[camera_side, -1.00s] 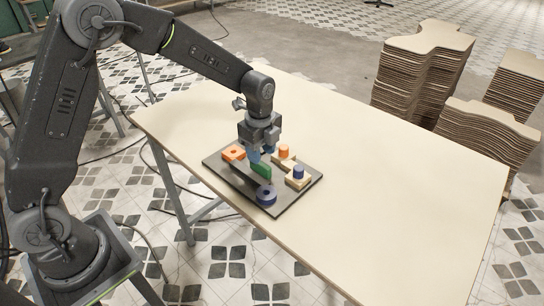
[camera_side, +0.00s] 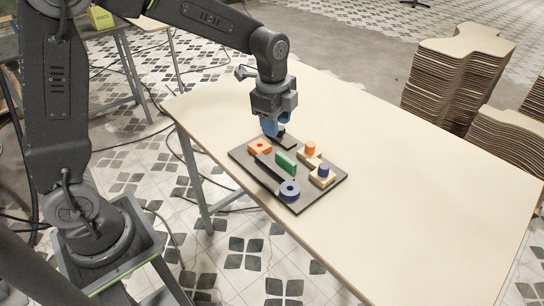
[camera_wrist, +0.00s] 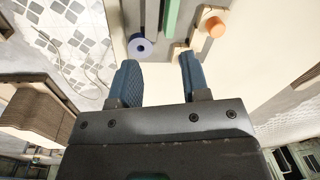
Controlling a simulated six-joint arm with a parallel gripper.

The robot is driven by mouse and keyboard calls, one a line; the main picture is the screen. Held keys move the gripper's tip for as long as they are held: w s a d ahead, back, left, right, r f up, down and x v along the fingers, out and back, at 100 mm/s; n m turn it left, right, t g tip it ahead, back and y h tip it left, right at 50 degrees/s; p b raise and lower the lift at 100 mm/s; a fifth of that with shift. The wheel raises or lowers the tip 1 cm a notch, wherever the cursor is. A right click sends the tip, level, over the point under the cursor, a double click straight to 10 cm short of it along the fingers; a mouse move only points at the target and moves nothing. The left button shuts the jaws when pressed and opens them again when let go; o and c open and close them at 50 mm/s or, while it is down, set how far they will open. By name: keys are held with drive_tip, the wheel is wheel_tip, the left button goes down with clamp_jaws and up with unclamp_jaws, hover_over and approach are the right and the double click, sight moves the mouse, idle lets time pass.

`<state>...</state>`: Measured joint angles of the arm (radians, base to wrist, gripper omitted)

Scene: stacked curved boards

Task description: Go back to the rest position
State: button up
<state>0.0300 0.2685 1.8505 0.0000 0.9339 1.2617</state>
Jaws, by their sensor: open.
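My gripper (camera_side: 270,131) is above the back edge of the dark board (camera_side: 245,162), its blue fingers apart and empty. The green block (camera_side: 286,162) stands in the middle of the board, clear of the fingers. In the wrist view, the fingers (camera_wrist: 158,72) are spread with only pale table between their tips; the green block (camera_wrist: 171,16) lies beyond them.
The board also carries an orange block with a hole (camera_side: 260,147), a blue ring (camera_side: 289,190), and pale blocks with an orange peg (camera_side: 310,148) and a blue peg (camera_side: 323,169). Stacked curved boards (camera_side: 440,85) are at right. The table (camera_side: 420,200) is clear in front.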

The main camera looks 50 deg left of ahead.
drive_tip(key=s+r+n+t, duration=0.2)
drive_tip(key=s+r+n, duration=0.2)
drive_tip(key=s+n, duration=0.3)
drive_tip(key=s+a+r+n+t, duration=0.1)
drive_tip(key=s+r+n, duration=0.3)
drive_tip(key=s, duration=1)
drive_tip(key=n+t, duration=0.1)
drive_tip(key=n, duration=0.2)
drive_tip(key=shift+r+n+t, duration=0.25)
drive_tip(key=shift+n+t, duration=0.05)
drive_tip(key=shift+n, duration=0.1)
drive_tip(key=shift+a, duration=0.1)
drive_tip(key=m+g, duration=0.6)
drive_tip(key=m, duration=1.2)
hover_over(284, 156)
wheel_tip(284, 156, down, 8)
wheel_tip(284, 156, down, 13)
drive_tip(key=shift+r, duration=0.1)
drive_tip(key=shift+c, duration=0.2)
